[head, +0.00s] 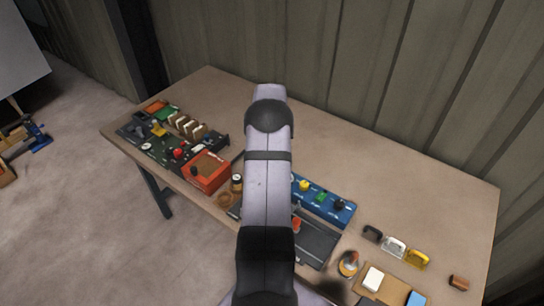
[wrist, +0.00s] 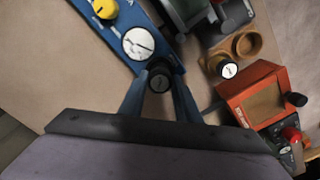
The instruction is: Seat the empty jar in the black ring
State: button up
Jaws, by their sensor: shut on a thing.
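I cannot make out a black ring for certain. My arm hides the gripper and the held thing in the head view.
A blue panel (wrist: 120,28) carries a yellow knob and a white dial. An orange-red box (wrist: 262,96) stands near the dark-topped jar. The table's far right (head: 430,190) is clear.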

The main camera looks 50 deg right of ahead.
jog(key=shift+f, duration=0.3)
jog(key=o, duration=0.7)
jog(key=shift+r, duration=0.1)
jog(key=shift+r+p, duration=3.75)
jog(key=shift+r, duration=1.75)
